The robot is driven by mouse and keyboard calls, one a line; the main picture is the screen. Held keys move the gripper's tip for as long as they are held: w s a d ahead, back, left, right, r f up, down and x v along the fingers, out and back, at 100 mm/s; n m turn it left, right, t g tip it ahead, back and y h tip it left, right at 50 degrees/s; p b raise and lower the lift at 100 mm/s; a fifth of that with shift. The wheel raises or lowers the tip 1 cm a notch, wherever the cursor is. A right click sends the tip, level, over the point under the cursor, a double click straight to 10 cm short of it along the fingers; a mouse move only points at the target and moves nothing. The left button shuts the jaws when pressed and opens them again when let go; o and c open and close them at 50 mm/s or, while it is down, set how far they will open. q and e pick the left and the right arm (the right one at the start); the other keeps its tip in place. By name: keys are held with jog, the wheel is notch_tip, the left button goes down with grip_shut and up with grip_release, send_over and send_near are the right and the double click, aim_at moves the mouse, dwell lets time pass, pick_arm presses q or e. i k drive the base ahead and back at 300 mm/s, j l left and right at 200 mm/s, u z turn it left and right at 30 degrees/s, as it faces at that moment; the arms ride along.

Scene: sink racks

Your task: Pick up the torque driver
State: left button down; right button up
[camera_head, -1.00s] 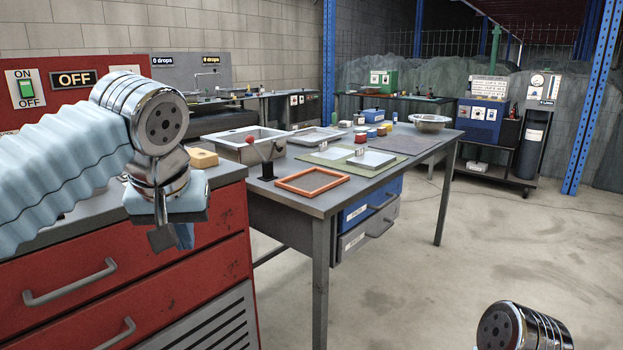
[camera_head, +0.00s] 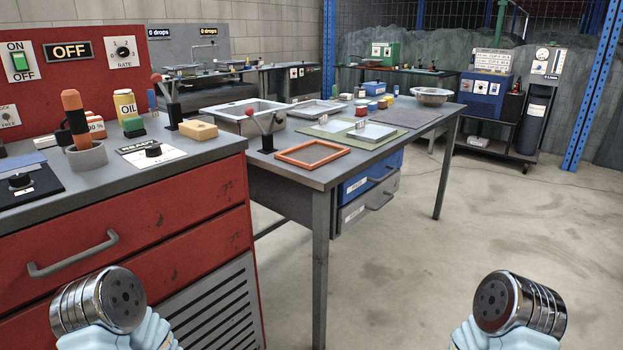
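A tool with an orange and black handle (camera_head: 75,118), which looks like the torque driver, stands upright in a grey round holder (camera_head: 86,157) on the red cabinet at the left. Its lower end is hidden inside the holder. Only chrome joints and pale blue sleeves of my two arms show at the bottom left and bottom right. Neither gripper's fingers are in view. My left arm is low in front of the cabinet drawers, apart from the tool.
A grey worktable (camera_head: 330,181) with an orange frame (camera_head: 312,153) is to the right. The floor at right is clear.

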aim_at(75, 112)
jog(key=j+u, duration=0.15)
jog(key=u, duration=1)
